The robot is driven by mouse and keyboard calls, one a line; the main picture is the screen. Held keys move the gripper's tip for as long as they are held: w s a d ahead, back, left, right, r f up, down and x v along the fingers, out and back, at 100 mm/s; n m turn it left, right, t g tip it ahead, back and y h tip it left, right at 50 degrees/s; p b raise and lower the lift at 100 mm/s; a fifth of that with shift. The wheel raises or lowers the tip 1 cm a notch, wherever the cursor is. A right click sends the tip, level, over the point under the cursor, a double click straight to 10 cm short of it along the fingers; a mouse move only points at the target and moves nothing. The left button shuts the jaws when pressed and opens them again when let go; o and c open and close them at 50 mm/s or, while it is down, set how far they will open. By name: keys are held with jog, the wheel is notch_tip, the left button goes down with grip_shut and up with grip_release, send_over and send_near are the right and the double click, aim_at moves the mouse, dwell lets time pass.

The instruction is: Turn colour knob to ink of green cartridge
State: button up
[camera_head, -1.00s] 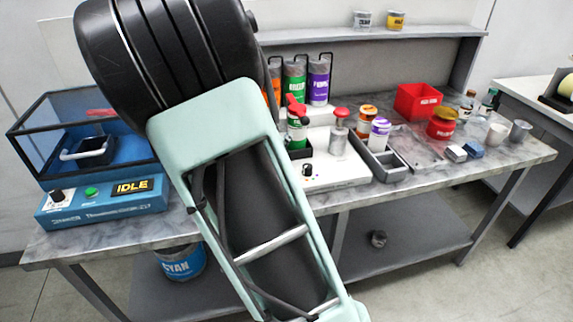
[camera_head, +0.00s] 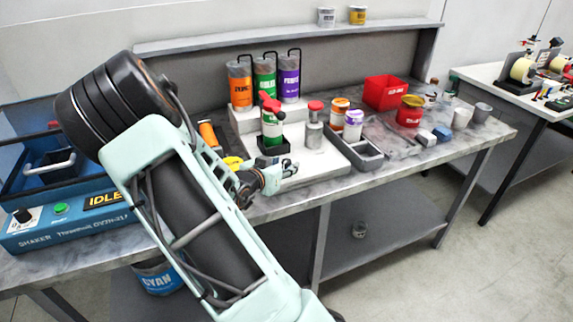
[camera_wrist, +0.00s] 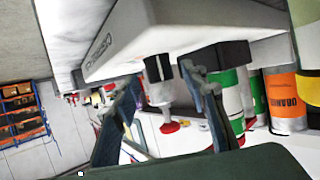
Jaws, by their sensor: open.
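The white dispenser base (camera_head: 318,160) stands on the bench. In the wrist view its lettered front edge (camera_wrist: 110,45) appears upside down. A small black part, apparently the colour knob (camera_wrist: 153,68), shows between my fingers; in the head view my gripper hides the knob. My gripper (camera_head: 288,171) is open at the base's front edge; its spread fingers (camera_wrist: 163,82) also show in the wrist view. I cannot tell whether they touch the knob. The green cartridge (camera_head: 264,80) stands at the back between the orange (camera_head: 240,85) and purple (camera_head: 289,80) cartridges.
A red-capped green bottle (camera_head: 272,128) in a black holder and a red-capped grey container (camera_head: 314,128) stand on the base. A grey tray (camera_head: 368,160) is to its right, the blue shaker (camera_head: 75,222) to the left. Floor in front is open.

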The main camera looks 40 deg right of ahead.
jog(key=shift+x, duration=1.25)
jog(key=shift+f, duration=0.1)
grip_shut()
